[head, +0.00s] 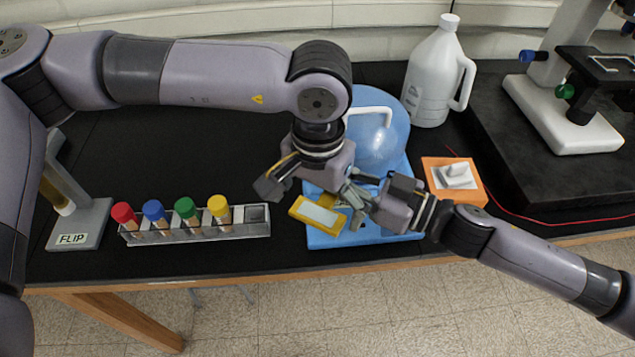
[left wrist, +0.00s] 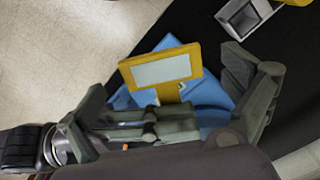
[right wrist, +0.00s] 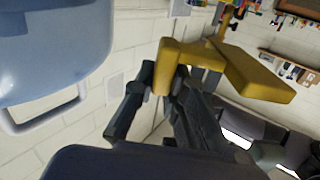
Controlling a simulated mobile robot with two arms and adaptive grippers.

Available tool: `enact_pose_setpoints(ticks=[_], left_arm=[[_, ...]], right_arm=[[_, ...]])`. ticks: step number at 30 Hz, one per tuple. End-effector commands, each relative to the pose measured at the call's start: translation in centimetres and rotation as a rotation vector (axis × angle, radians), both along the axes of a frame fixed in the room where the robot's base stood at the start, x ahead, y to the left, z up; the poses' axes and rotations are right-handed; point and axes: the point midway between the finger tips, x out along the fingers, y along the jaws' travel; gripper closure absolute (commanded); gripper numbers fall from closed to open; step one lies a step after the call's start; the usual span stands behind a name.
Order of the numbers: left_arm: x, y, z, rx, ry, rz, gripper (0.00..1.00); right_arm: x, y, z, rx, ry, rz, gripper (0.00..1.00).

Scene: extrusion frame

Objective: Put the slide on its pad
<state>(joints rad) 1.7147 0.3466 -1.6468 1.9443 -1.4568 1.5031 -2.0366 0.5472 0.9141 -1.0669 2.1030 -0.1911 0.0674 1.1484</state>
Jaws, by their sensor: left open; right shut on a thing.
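The slide is a yellow frame with a pale grey panel (head: 318,214); it also shows in the left wrist view (left wrist: 160,70) and edge-on in the right wrist view (right wrist: 255,72). My right gripper (head: 352,203) is shut on the slide's yellow grip and holds it, tilted, over the front of a blue base. My left gripper (head: 308,192) is open beside the slide; in the left wrist view its fingers stand on either side of it, apart from the frame. An orange pad (head: 440,192) with a white block on it lies right of the blue base. I cannot tell which surface is the slide's pad.
A blue dome with a white handle (head: 377,145) stands on the blue base (head: 330,240). A rack of capped tubes (head: 190,232) is at left, near a FLIP stand (head: 75,225). A white jug (head: 433,80) and a microscope (head: 565,110) stand behind at right. The back-left bench is clear.

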Motion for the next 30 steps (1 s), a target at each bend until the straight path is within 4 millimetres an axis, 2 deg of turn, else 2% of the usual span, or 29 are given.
enact_pose_setpoints(ticks=[6, 14, 30], left_arm=[[-0.02, -0.01, -1.24, 0.0, -0.001, -0.001, 0.02], [-0.02, -0.01, -1.3, 0.0, -0.001, -0.001, 0.02], [-0.02, -0.01, -1.28, 0.0, -0.001, -0.001, 0.38]], right_arm=[[0.0, 0.0, 0.02, 0.0, 0.0, 0.0, 1.0], [0.0, 0.0, 0.01, 0.0, 0.0, 0.0, 1.0], [0.01, 0.01, 0.03, 0.001, 0.0, 0.0, 1.0]])
